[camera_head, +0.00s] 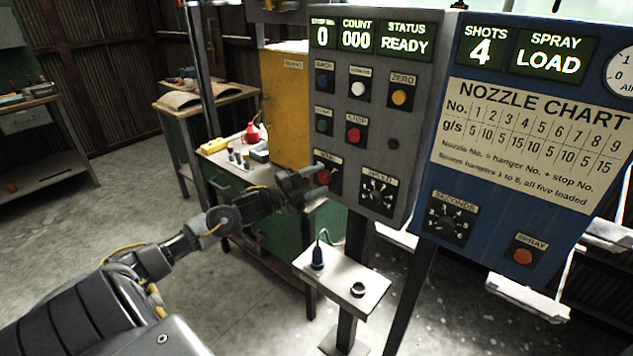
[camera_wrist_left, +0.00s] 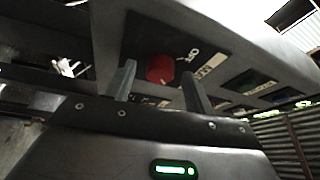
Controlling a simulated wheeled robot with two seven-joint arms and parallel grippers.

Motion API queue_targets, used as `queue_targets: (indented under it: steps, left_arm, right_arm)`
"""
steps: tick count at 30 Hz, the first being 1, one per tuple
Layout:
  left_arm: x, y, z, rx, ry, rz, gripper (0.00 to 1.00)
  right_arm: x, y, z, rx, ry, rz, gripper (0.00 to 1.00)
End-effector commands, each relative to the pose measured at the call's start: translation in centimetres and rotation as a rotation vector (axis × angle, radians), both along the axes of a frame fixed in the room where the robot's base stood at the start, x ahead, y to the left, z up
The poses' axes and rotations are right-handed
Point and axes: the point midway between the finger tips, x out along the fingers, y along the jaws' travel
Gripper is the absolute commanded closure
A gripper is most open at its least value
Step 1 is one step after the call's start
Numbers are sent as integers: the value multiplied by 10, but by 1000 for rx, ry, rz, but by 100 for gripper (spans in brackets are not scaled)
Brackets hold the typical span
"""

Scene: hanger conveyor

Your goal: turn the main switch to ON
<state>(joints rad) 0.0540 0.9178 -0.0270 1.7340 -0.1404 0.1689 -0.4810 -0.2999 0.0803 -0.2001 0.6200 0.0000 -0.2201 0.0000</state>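The main switch is a red rotary knob (camera_head: 324,177) on a dark plate at the lower left of the grey control panel (camera_head: 378,57). In the left wrist view the red knob (camera_wrist_left: 160,68) shows between the fingertips, with OFF lettering beside it. My left gripper (camera_head: 312,182) is in front of the knob with its fingers apart, one on each side. In the left wrist view the gripper (camera_wrist_left: 158,85) is open, and I cannot tell whether a finger touches the knob. The knob's exact setting is hard to read. My right gripper is in neither view.
A black dial (camera_head: 377,192) sits just right of the knob, with several push buttons above. A blue panel (camera_head: 520,120) with a nozzle chart stands to the right. A small shelf (camera_head: 340,281) with a joystick is below. A yellow box (camera_head: 287,105) stands behind left.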

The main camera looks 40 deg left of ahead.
Motion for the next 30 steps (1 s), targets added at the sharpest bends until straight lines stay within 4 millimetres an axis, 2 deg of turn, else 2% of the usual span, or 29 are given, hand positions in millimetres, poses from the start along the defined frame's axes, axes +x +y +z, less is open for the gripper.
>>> queue_targets:
  steps: [7,11,24,30]
  left_arm:
    - [-1,0,-1,-1,1,0,47]
    - [-8,3,-4,0,2,0,47]
    - [-72,27,-13,0,4,-1,47]
    - [-92,35,-14,-2,3,0,47]
  right_arm:
    - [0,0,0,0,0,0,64]
    - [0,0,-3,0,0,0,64]
    - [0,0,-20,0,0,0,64]
    - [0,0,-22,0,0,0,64]
